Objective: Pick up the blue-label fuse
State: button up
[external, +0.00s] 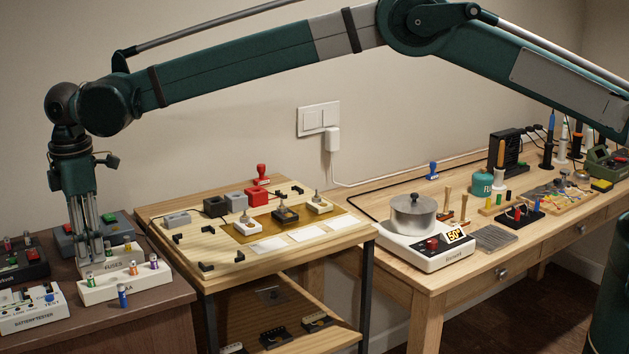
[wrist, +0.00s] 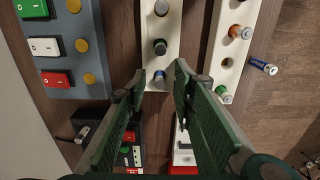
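In the wrist view, a white fuse rack (wrist: 159,38) runs down the middle with fuses standing in a row. The blue-label fuse (wrist: 159,77) stands upright at the near end of that row, showing a blue band and a pale cap. My gripper (wrist: 161,72) is open, with one finger on each side of this fuse and a gap visible on both sides. In the external view, my gripper (external: 88,258) points straight down at the fuse rack (external: 118,260) on the brown desk. The blue-label fuse is hidden behind my gripper there.
An AA battery rack (wrist: 228,50) stands to the right, with a loose blue battery (wrist: 263,68) beside it. A grey switch box (wrist: 63,45) is on the left. A battery tester (external: 34,312) sits at the desk's front left. Bare desk (external: 150,293) lies right of the racks.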

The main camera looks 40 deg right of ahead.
dwell(0.3)
jog(key=c, duration=0.8)
jog(key=shift+r, duration=0.2)
jog(key=shift+r, duration=4.85)
grip_shut()
